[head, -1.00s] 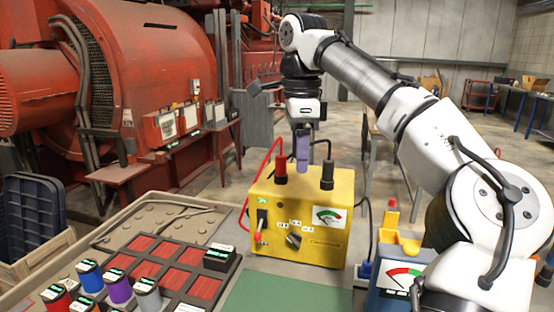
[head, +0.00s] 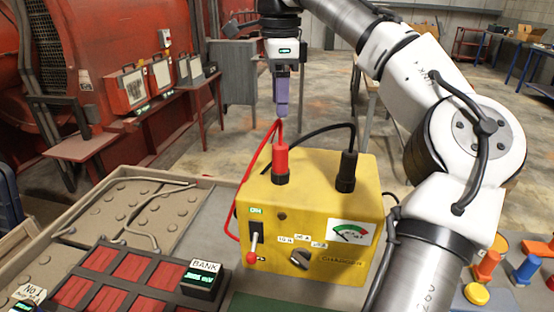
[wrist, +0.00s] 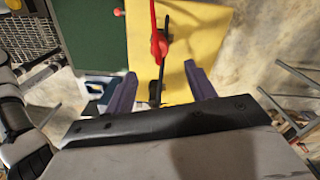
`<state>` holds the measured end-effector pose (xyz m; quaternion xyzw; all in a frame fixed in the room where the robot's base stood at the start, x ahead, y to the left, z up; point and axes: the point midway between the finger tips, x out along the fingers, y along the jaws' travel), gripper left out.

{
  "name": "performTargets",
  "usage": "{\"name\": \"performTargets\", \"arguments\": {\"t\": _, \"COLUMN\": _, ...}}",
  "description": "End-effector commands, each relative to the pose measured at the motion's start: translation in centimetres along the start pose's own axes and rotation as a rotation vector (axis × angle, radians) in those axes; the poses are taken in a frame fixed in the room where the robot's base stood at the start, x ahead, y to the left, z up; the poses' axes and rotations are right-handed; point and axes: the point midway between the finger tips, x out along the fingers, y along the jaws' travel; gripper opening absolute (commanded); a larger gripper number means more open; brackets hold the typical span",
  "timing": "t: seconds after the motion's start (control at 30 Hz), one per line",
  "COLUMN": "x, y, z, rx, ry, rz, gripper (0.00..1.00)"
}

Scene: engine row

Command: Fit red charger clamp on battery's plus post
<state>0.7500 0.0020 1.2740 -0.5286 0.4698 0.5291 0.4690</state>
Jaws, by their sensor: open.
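The yellow charger (head: 308,215) stands on the bench. The red charger clamp (head: 281,160) stands upright on its top left and the black clamp (head: 347,172) on its top right, each with its cable. My gripper (head: 282,112) points down, its purple fingers just above the red clamp in the picture and apart from it. In the wrist view my gripper (wrist: 160,88) is open and empty; the red clamp (wrist: 158,45) lies ahead of the gap between the fingers. I cannot make out the battery or its plus post.
A rack of red cells (head: 130,268) with a BANK display (head: 203,283) is at lower left, beside a studded grey tray (head: 130,215). A green mat (wrist: 98,35) lies by the charger. Orange and blue pegs (head: 527,268) stand at right. Red machinery fills the back left.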

Motion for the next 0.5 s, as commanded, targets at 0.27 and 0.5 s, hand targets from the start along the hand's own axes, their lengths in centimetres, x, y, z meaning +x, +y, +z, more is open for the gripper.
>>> {"name": "performTargets", "arguments": {"t": 0.27, "x": 5.5, "y": 0.0, "z": -0.1, "rx": -0.002, "ry": -0.003, "rz": 0.002, "gripper": 0.55}}
{"name": "performTargets", "arguments": {"t": 0.5, "x": 7.8, "y": 0.0, "z": -0.1, "rx": 0.001, "ry": -0.001, "rz": 0.000, "gripper": 0.55}}
